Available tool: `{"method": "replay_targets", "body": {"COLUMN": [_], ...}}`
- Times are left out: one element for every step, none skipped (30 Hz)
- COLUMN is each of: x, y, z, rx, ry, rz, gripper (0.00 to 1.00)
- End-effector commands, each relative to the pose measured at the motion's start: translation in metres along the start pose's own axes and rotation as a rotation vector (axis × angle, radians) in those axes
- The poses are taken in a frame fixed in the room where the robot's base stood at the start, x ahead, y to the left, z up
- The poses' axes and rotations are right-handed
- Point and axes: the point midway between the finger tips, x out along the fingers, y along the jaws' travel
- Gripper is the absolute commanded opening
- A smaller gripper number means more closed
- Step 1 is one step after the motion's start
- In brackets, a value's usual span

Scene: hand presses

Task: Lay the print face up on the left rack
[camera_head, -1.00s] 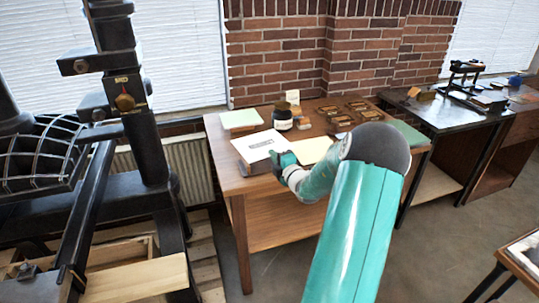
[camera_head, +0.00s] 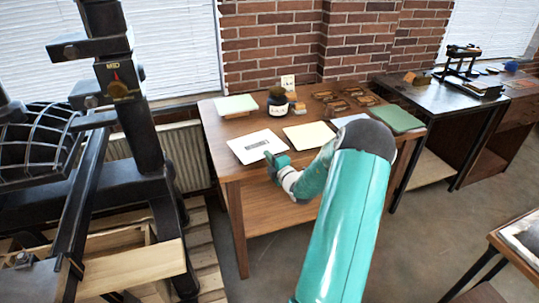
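A white sheet with a small dark printed block, likely the print (camera_head: 257,146), is at the left front of the wooden table (camera_head: 222,160), printed side up. I cannot tell whether it lies on the table or is held just above it. My gripper (camera_head: 273,163), dark with a teal wrist, is at its front right corner. The fingers are too small to show whether they are shut on the sheet. My teal arm reaches in from below and hides the table's right front. I cannot make out which thing is the left rack.
A cream sheet (camera_head: 309,135) lies right of the print. A pale sheet on a block (camera_head: 236,105), a dark jar (camera_head: 277,104) and several framed plates (camera_head: 344,99) stand behind. A green mat (camera_head: 398,119) lies at the right. A black press (camera_head: 137,110) stands left of the table.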

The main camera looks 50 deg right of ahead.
Motion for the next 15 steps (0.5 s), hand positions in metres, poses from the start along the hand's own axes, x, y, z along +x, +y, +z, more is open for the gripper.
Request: {"method": "replay_targets", "body": {"x": [0.0000,0.0000,-0.0001,-0.0001,-0.0001,-0.0001,-0.0001,-0.0001,-0.0001,-0.0001,-0.0001,-0.0001,-0.0002,-0.0001,-0.0002], "y": [-0.0003,-0.0003,-0.0002,-0.0002,-0.0001,-0.0001,-0.0001,0.0000,0.0000,0.0000,0.0001,0.0001,0.0001,0.0001,0.0001], "z": [0.0002,0.0002,0.0003,0.0003,0.0002,0.0003,0.0003,0.0003,0.0003,0.0003,0.0003,0.0003,0.0003,0.0003,0.0003], "rx": [0.000,0.000,0.000,0.000,0.000,0.000,0.000,0.000,0.000,0.000,0.000,0.000,0.000,0.000,0.000], "ry": [0.000,0.000,0.000,0.000,0.000,0.000,0.000,0.000,0.000,0.000,0.000,0.000,0.000,0.000,0.000], "rz": [0.000,0.000,0.000,0.000,0.000,0.000,0.000,0.000,0.000,0.001,0.001,0.001,0.001,0.001,0.001], "gripper": [0.00,0.00,0.00,0.00,0.00,0.00,0.00,0.00,0.00,0.00,0.00,0.00,0.04,0.09,0.17]}}
